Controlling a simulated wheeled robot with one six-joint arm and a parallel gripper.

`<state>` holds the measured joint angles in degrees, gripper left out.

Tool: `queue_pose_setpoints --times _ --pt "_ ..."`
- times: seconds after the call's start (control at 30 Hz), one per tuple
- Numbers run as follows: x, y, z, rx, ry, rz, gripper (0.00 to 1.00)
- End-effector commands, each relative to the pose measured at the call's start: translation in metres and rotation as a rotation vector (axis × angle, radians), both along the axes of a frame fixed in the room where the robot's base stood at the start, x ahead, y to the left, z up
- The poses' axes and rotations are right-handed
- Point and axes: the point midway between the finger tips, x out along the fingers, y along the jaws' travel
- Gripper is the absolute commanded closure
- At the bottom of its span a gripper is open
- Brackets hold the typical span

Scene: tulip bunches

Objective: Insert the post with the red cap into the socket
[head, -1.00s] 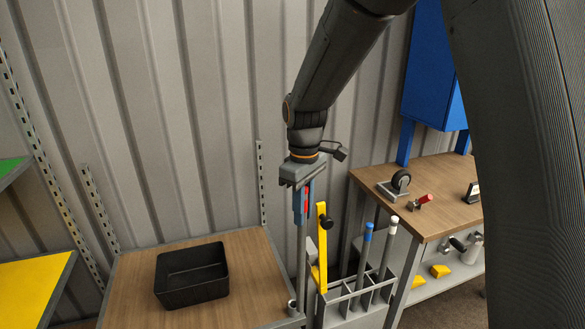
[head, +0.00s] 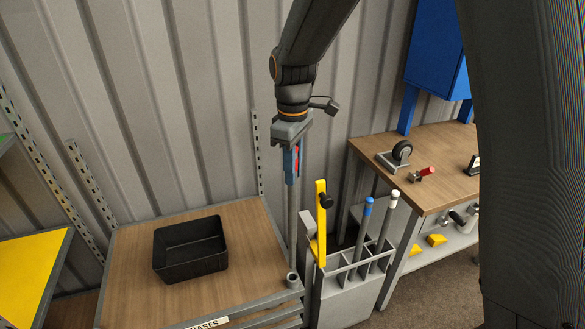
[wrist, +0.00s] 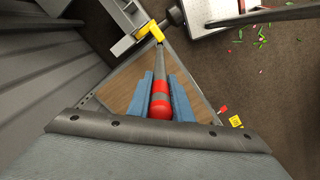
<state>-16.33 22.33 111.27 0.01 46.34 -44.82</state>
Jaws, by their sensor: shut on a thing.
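My gripper (head: 291,180) has blue fingers that are shut on the upper end of the post with the red cap (head: 291,222). The post is grey and hangs about upright. In the wrist view the red cap (wrist: 161,105) sits between the two blue fingers (wrist: 160,95). The socket (head: 292,281) is a short grey open tube at the right front corner of the wooden table. The post's lower end appears just above or behind the socket's rim. I cannot tell whether it is over the opening.
A black bin (head: 190,250) stands on the wooden table (head: 130,270). Right of the post, a grey rack (head: 345,295) holds a yellow bar (head: 321,222), a blue-capped post (head: 366,220) and a white-capped post (head: 387,215). A workbench (head: 430,165) stands farther right. A corrugated wall is behind.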

Motion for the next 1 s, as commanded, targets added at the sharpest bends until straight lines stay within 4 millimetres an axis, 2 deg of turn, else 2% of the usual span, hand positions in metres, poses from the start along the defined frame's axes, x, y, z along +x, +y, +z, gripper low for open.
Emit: queue_pose_setpoints --times 0.5,1.0 --pt "0.000 0.000 -0.043 0.000 0.001 -0.002 1.00" --pt "0.000 0.000 -0.049 0.000 0.000 -0.002 1.00"
